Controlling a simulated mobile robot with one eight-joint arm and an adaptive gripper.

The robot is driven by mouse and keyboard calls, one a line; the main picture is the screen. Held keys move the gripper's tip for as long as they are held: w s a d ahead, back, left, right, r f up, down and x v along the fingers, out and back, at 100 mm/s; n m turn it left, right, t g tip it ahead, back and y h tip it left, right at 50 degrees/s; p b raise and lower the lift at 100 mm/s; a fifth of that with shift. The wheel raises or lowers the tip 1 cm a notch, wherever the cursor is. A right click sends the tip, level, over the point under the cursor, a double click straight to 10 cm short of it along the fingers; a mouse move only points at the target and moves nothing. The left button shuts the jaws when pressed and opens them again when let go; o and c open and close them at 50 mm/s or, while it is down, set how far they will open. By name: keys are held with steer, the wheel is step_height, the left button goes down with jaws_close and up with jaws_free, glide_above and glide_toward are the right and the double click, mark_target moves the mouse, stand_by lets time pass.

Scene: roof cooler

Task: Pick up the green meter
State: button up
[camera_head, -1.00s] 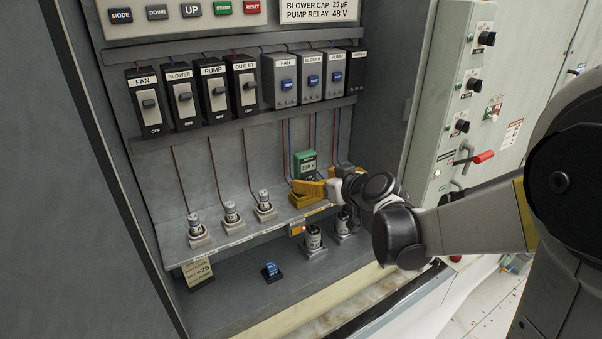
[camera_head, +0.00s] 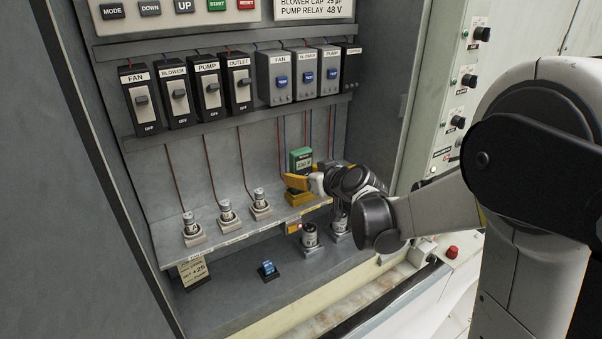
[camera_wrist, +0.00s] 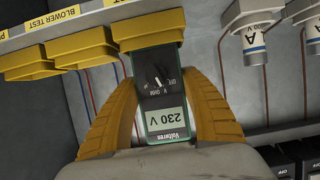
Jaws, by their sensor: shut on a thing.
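The green meter (camera_head: 301,160) stands upright at the back of the shelf, with a "230 V" display. In the wrist view the meter (camera_wrist: 163,100) appears upside down between my yellow fingers. My gripper (camera_head: 299,182) is shut on its sides, one finger along each edge. The end of the meter away from my palm meets a yellow holder (camera_wrist: 146,30); I cannot tell whether it is still seated in it. The fingers hide part of the meter's lower body in the head view.
More yellow holders (camera_wrist: 78,48) stand beside the meter's holder. Several small capped cylinders (camera_head: 226,210) stand on the shelf to the left. Switches (camera_head: 180,96) line the rail above. A blue item (camera_head: 267,268) sits on the lower floor, with bare floor around it.

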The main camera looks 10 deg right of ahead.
mark_target(306, 159)
steer(key=shift+r, duration=0.15)
steer(key=shift+r, duration=0.3)
steer(key=r, duration=0.2)
steer(key=d+r+p, duration=0.1)
steer(key=r, duration=0.1)
steer(key=shift+s, duration=0.2)
steer(key=s+d+r+p, duration=0.1)
steer(key=s+d+r, duration=0.4)
steer(key=d, duration=0.4)
steer(key=shift+s+r+p, duration=0.25)
steer(key=shift+r+p, duration=0.15)
steer(key=shift+r, duration=0.15)
